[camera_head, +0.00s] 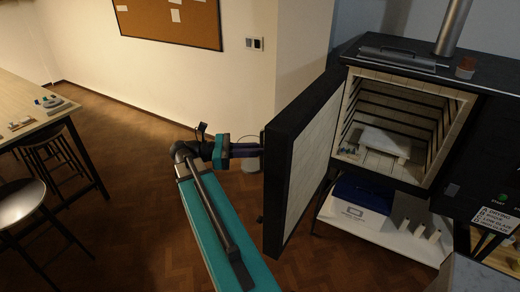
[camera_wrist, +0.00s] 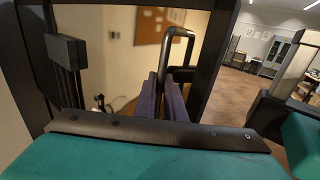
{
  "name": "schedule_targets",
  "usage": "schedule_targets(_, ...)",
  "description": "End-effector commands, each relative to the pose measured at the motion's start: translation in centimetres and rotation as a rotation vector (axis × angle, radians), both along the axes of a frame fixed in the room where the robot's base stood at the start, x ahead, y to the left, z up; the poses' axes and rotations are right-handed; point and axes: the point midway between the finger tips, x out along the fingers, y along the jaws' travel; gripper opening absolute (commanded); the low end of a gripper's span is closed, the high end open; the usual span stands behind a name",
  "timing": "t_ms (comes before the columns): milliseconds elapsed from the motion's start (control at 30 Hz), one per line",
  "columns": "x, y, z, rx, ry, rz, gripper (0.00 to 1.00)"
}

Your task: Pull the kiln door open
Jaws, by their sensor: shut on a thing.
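The kiln (camera_head: 408,110) stands at the right in the head view, its cream-lined chamber exposed. The kiln door (camera_head: 312,150) is swung well open to the left, its pale lining facing the chamber and its thick black edge facing me. My gripper (camera_head: 258,150) is at the outer face of the door, with the fingertips partly hidden by the door edge. In the wrist view, the two dark fingers (camera_wrist: 163,95) are closed at a dark looped handle (camera_wrist: 179,31). The handle is mostly hidden in the head view.
A low shelf under the kiln holds a blue box (camera_head: 362,194) and several small white pieces. A worktable (camera_head: 30,122) and stools (camera_head: 22,205) stand at the far left. The wooden floor between stools and my arm is clear. A small pale bin stands behind my gripper.

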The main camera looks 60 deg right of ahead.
Motion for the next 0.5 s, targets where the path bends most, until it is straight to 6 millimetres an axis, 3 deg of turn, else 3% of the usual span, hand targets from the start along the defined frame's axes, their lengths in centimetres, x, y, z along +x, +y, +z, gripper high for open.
schedule_targets(467, 0.11, -0.01, 0.22, -0.004, 0.002, 0.006, 0.00)
schedule_targets(500, 0.12, 0.01, 0.22, -0.004, 0.002, 0.006, 0.14)
